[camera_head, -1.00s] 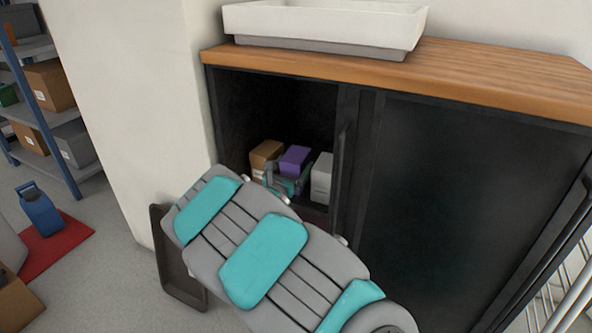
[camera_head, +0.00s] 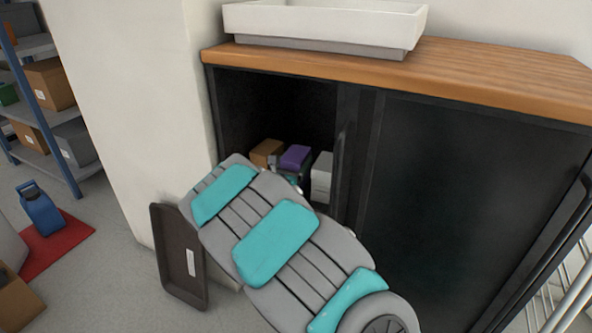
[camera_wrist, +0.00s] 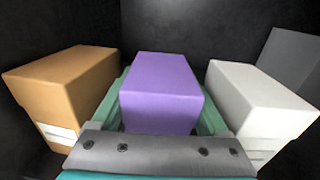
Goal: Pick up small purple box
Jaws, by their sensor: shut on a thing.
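The small purple box (camera_head: 295,156) is inside the dark cabinet, between a brown box and a white box. In the wrist view the purple box (camera_wrist: 160,92) sits between the two green fingers of my gripper (camera_wrist: 162,108), one along each side. My gripper (camera_head: 290,178) is shut on the purple box; in the head view my arm hides most of it. Whether the box touches the shelf under it is hidden.
The brown box (camera_wrist: 62,92) stands close on the left and the white box (camera_wrist: 258,105) close on the right. The cabinet (camera_head: 470,190) has a wooden top (camera_head: 500,75) bearing a white tray (camera_head: 325,20). A dark tray (camera_head: 178,255) leans by the wall.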

